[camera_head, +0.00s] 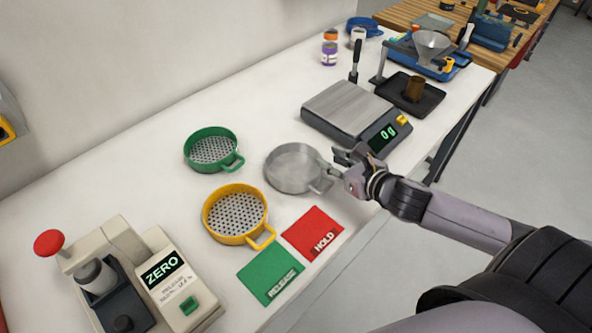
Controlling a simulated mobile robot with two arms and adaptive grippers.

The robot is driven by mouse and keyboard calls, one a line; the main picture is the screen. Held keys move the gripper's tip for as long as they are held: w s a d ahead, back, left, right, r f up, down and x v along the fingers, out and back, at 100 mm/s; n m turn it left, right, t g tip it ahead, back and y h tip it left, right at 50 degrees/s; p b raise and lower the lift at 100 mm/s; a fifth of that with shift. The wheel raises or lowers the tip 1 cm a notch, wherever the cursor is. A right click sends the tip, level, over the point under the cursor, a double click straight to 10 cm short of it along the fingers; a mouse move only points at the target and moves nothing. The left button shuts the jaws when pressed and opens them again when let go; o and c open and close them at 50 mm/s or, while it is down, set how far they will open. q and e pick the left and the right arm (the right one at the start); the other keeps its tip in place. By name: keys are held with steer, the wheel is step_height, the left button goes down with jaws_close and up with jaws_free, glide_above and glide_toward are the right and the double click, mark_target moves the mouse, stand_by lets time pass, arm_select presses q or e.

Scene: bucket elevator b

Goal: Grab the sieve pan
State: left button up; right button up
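A round grey metal pan (292,169) with a solid bottom lies on the white bench, its handle (321,187) pointing to the lower right. Two perforated sieves lie near it: a green one (211,151) to its left and a yellow one (235,216) to its lower left. My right gripper (336,163) is at the pan's right rim, close to the handle. Its fingers look spread apart with nothing between them. I cannot tell whether a finger touches the pan. My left gripper is not in view.
A scale (351,112) reading 0 g stands behind my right gripper. Red HOLD (311,229) and green RELEASE (268,271) pads lie in front of the pan. A machine reading ZERO (150,270) is at lower left. A black tray (425,99) sits beyond the scale.

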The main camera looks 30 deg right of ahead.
mark_target(318, 153)
steer(key=shift+a+p+x, duration=0.2)
steer(key=shift+p+x, duration=0.45)
steer(key=shift+x, duration=2.5)
steer(key=shift+r, duration=0.15)
steer(key=shift+c, duration=0.5)
jaws_close()
